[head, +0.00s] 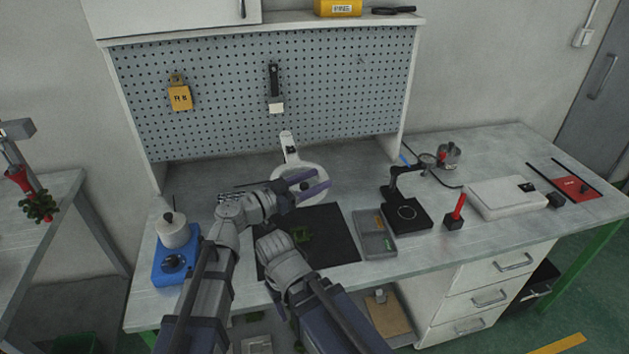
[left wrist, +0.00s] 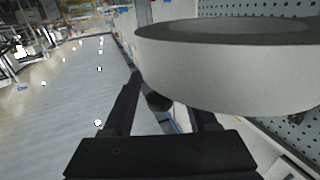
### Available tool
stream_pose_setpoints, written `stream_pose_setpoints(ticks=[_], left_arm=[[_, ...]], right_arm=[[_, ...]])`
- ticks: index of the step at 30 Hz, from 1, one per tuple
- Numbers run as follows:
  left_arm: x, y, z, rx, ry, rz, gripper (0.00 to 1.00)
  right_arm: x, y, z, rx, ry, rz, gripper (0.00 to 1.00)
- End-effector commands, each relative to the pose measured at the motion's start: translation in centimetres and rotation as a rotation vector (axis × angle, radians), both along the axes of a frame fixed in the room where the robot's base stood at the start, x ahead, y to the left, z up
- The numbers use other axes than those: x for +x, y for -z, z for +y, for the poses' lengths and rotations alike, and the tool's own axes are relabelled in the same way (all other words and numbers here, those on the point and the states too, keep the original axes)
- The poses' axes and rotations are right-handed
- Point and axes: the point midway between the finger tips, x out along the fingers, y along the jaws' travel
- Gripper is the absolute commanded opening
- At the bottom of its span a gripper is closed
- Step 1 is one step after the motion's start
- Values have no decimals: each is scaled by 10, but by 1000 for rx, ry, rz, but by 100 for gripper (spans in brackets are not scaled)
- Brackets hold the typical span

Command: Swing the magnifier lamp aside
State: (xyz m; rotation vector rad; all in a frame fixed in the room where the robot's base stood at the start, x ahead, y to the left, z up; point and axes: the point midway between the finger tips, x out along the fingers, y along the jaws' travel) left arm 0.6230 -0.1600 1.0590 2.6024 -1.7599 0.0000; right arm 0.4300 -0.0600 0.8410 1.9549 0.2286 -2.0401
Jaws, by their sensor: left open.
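The magnifier lamp (head: 287,144) is white, with a round ring head and a short upright arm, and stands at the back of the bench before the pegboard. My left gripper (head: 318,180) is open, its two fingers over the front right of the ring in the head view and partly hiding it. In the left wrist view the lamp's pale ring (left wrist: 230,75) looms large above and to the right of the open left gripper (left wrist: 168,95). A small dark part shows between the fingers. I cannot tell whether they touch the lamp. My right gripper cannot be made out.
A dark mat (head: 335,238) lies under my arms. A grey tray (head: 375,245), black stand (head: 407,213), red-handled tool (head: 456,212) and white box (head: 507,198) are to the right. A blue wax pot unit (head: 171,266) is at left.

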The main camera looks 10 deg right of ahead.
Motion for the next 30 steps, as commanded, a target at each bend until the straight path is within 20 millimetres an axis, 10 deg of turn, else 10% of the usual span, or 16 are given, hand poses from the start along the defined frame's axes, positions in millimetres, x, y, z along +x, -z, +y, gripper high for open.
stream_pose_setpoints(ticks=[7,22,30], left_arm=[[0,0,0,0,0,0,57],[0,0,0,0,0,0,1],[0,0,0,0,0,0,0]], right_arm=[[0,0,0,0,0,0,60],[0,0,0,0,0,0,60],[0,0,0,0,0,0,60]])
